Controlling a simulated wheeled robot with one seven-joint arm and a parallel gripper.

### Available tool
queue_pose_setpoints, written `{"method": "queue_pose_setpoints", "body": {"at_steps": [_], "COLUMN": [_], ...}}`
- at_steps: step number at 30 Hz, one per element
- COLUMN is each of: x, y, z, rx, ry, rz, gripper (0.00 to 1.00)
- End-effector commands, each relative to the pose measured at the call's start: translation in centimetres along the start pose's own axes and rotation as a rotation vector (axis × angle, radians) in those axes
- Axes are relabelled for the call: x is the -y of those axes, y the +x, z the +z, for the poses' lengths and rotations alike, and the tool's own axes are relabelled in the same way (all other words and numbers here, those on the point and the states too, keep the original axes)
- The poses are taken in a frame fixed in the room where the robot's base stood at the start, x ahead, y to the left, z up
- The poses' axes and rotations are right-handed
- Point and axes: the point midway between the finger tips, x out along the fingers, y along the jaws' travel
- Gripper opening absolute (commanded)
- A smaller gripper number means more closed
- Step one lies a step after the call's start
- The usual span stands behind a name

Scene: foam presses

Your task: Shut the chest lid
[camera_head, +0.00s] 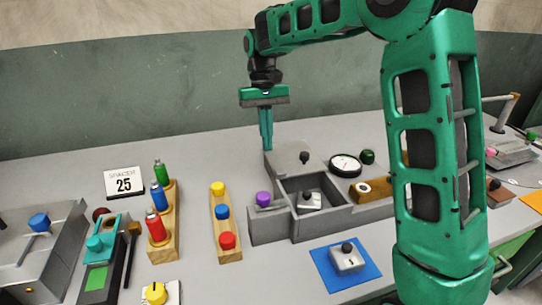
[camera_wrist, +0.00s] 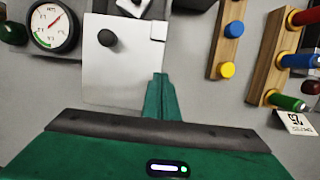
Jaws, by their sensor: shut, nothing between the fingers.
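The grey chest (camera_head: 318,220) stands on the bench in the head view with its front compartment open. A small block with a black knob (camera_head: 311,200) shows inside. A flat grey panel with a black knob, seemingly the lid (camera_head: 287,158), is at the back of the opening and leaves it uncovered. In the wrist view the panel (camera_wrist: 125,68) is pale, with its knob at upper left. My gripper (camera_head: 267,146) is shut and empty, pointing down by the panel's back left corner. Its fingertips (camera_wrist: 160,79) appear just beside the panel's edge; I cannot tell whether they touch.
A purple-knobbed grey block (camera_head: 265,222) adjoins the chest's left side. A dial gauge (camera_head: 345,165) stands to the right. Wooden racks with coloured knobs (camera_head: 227,238) and bottles (camera_head: 164,242) stand left. A blue mat (camera_head: 330,276) with a knobbed block lies in front.

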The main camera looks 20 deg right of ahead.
Motion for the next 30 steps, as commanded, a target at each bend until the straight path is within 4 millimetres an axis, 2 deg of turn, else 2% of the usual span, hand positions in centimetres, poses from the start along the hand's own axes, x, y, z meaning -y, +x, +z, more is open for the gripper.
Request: {"method": "queue_pose_setpoints", "body": {"at_steps": [4,9,12,26,30], "x": [0.0,-0.1,-0.1,-0.1,0.7], "y": [2.8,3.1,3.4,3.5,3.6], "z": [0.1,2.5,3.3,3.9,4.7], "rx": [0.003,0.0,0.0,-0.001,-0.002], "ry": [0.0,0.0,-0.001,0.0,-0.011], "rz": [0.0,0.001,0.001,0.001,0.003], "gripper": [0.0,0.0,0.0,0.0,0.0]}}
